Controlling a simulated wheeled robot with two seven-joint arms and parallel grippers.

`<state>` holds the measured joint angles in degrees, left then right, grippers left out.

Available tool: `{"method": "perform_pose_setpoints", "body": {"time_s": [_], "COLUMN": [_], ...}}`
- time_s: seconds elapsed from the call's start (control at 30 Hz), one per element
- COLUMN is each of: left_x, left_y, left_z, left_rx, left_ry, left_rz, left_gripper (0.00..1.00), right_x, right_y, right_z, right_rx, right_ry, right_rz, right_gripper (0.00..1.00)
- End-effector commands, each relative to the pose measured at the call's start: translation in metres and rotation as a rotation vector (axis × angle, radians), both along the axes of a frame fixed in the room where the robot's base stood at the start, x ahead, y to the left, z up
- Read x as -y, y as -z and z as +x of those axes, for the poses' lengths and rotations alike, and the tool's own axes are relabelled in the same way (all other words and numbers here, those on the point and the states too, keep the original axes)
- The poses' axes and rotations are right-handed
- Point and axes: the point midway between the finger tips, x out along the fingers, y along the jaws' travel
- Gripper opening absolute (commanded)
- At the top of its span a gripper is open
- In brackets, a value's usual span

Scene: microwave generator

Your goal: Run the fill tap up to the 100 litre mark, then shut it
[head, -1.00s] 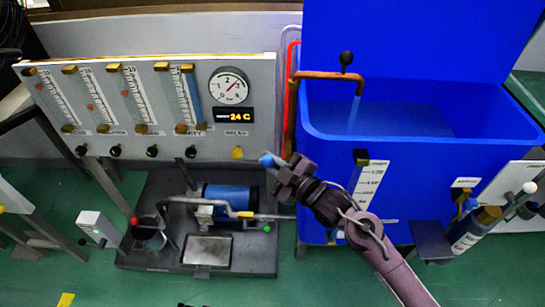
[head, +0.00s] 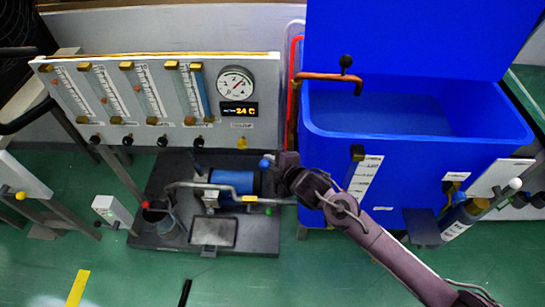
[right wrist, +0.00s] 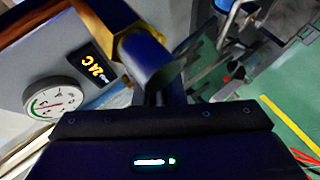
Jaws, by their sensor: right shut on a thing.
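The copper fill pipe (head: 325,76) with a black ball on top reaches over the open blue tank (head: 400,160). No water stream shows at its spout. Water (head: 385,115) shows inside the tank. The white litre scale (head: 366,175) is on the tank's front; its marks are too blurred to read. My right gripper (head: 278,167) is left of the tank's front, at a small blue handle (head: 265,163), and is shut on it. The right wrist view shows a blue part (right wrist: 150,60) with a brass nut close before the jaws; the fingertips are hidden. My left gripper is not in view.
A panel with several flow tubes, a round gauge (head: 235,84) and a display (head: 239,109) reading 24 C stands left of the tank. A dark base (head: 150,235) with a blue cylinder (head: 233,181) lies below.

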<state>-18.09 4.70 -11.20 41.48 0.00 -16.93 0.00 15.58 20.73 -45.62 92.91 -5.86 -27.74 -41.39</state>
Motion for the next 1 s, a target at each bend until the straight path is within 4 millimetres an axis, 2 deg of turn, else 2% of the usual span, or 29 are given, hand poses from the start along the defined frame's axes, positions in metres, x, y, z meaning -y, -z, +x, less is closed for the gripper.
{"method": "perform_pose_setpoints", "body": {"time_s": [0.03, 0.57, 0.6, 0.77, 1.0], "left_x": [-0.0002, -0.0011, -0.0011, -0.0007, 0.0], "left_y": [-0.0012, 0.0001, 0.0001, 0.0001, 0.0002], "left_z": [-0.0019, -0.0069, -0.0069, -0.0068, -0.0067], "left_rx": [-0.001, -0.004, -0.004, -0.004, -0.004], "left_ry": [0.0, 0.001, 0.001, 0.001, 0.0], "left_rz": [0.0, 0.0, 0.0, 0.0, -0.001], "left_gripper": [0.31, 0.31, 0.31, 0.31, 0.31], "right_x": [-0.0111, -0.0108, -0.0108, -0.0107, -0.0066], "right_y": [-0.0059, -0.0013, -0.0012, -0.0011, 0.0008], "right_z": [-0.0047, -0.0055, -0.0055, -0.0057, -0.0039], "right_rx": [0.008, 0.004, 0.004, 0.004, 0.001], "right_ry": [-0.025, -0.024, -0.024, -0.023, -0.015], "right_rz": [0.001, -0.025, -0.025, -0.024, -0.029], "right_gripper": [0.0, 0.0, 0.11, 0.31, 0.31]}}
